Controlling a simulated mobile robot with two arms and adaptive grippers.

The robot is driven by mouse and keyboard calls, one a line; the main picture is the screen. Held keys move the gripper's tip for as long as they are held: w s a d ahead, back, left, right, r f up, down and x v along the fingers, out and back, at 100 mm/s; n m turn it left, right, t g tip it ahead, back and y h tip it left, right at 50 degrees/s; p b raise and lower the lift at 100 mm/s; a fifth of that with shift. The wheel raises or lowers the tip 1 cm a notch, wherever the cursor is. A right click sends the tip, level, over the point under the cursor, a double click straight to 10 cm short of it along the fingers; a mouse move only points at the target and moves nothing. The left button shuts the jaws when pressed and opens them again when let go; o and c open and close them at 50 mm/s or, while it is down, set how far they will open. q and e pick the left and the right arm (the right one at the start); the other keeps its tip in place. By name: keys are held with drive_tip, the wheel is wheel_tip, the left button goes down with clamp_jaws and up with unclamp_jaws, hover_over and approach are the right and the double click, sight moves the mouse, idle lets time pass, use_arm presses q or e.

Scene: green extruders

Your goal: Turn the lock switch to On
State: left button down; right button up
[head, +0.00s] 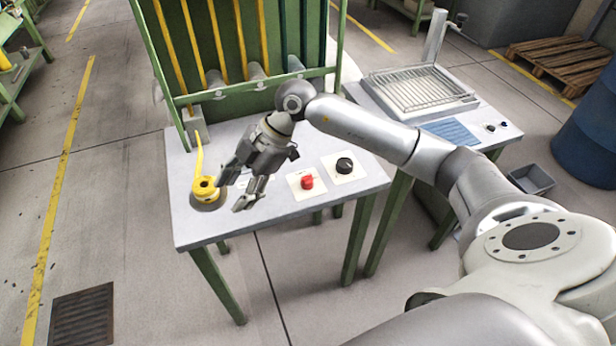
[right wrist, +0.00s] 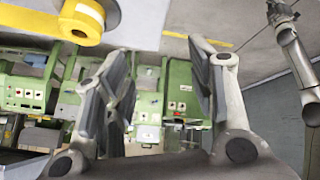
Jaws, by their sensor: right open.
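On the grey-white tabletop (head: 220,227) stands a round yellow fitting (head: 205,188) on a grey disc, with a long yellow strip or lever rising from it. A red knob (head: 307,182) and a black knob (head: 345,166) sit on white plates to its right. Labels are too small to read, so I cannot tell which one is the lock switch. My right gripper (head: 236,191) is open and empty, fingers pointing down-left, just right of the yellow fitting. It hides part of another white plate. In the right wrist view the yellow fitting (right wrist: 86,18) is at top left, outside the fingers (right wrist: 163,95).
A green frame (head: 255,92) with yellow bars stands at the table's back. A side table (head: 480,138) with a wire rack (head: 418,88) is to the right. A blue drum (head: 585,135) and grey bin (head: 531,179) stand further right. The table's front strip is clear.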

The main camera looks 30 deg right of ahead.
drive_tip(key=w+d+m+h, duration=0.1)
drive_tip(key=d+m+h, duration=0.25)
drive_tip(key=d, duration=0.75)
drive_tip(key=m+g+h, duration=0.1)
drive_tip(key=m+h, duration=0.1)
drive_tip(key=h, duration=0.2)
approach(308, 176)
drive_tip(key=f, duration=1)
drive_tip(key=shift+w+d+f+p, duration=0.1)
drive_tip(key=shift+w+f+p, duration=0.15)
drive_tip(key=shift+p, duration=0.15)
drive_tip(key=c, duration=1)
